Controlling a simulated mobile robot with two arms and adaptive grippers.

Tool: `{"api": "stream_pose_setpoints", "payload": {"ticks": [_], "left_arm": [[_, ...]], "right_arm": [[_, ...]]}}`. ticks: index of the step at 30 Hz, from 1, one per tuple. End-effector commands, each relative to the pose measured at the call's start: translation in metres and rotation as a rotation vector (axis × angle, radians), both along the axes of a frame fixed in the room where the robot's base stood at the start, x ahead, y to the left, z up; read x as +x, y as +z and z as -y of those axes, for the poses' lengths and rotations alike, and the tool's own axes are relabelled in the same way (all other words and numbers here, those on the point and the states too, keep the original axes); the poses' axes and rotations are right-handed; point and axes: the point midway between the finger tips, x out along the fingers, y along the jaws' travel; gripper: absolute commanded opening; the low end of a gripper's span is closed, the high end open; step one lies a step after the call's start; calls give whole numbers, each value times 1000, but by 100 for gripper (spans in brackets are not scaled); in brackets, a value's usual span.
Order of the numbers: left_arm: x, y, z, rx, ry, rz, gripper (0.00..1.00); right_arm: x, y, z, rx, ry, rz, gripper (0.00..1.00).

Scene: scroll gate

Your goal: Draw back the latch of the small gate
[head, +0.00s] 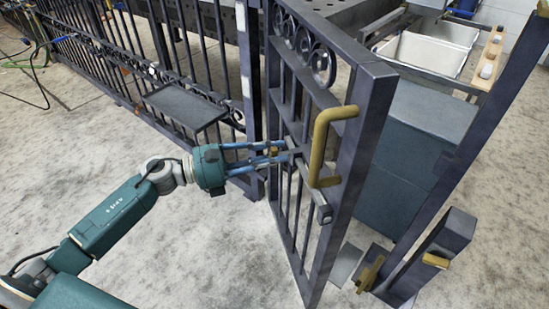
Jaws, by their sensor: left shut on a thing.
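The small gate (362,150) is a dark metal leaf with scrollwork at its top and a brass-coloured pull handle (319,145). Its free edge stands apart from the right post (478,135). The latch (313,190) is a grey bar sloping across the bars below the handle, its rounded end near the free edge. My left gripper (288,152) reaches in from the left, its blue fingers shut at the upper end of the latch. The exact contact is partly hidden by the bars. My right gripper is out of view.
A dark shelf (184,107) juts from the fence left of the gate. Brass-coloured pieces (370,272) sit low by the right post. White bins (430,52) and a teal box (400,180) stand behind. The concrete floor at front left is free apart from my arm.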

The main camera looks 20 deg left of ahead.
Motion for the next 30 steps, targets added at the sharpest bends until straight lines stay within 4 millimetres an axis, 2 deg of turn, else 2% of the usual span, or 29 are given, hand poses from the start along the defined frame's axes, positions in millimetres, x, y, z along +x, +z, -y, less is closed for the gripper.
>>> {"api": "stream_pose_setpoints", "payload": {"ticks": [2, 3, 5, 6, 17, 20, 30], "left_arm": [[5, 3, -6, 1, 18, 5, 0], [5, 3, -6, 1, 18, 5, 27], [5, 3, -6, 1, 18, 5, 39], [5, 3, -5, 1, 17, 5, 42], [-1, 1, -8, 1, 11, 2, 42], [-9, 0, -19, 4, 12, 0, 42], [-49, 0, -78, 2, 14, 0, 42]], "right_arm": [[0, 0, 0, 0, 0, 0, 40], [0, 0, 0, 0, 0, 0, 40], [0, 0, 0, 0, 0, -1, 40], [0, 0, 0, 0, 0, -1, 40], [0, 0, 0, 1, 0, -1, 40], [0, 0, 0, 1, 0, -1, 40], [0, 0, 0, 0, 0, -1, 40]]}}
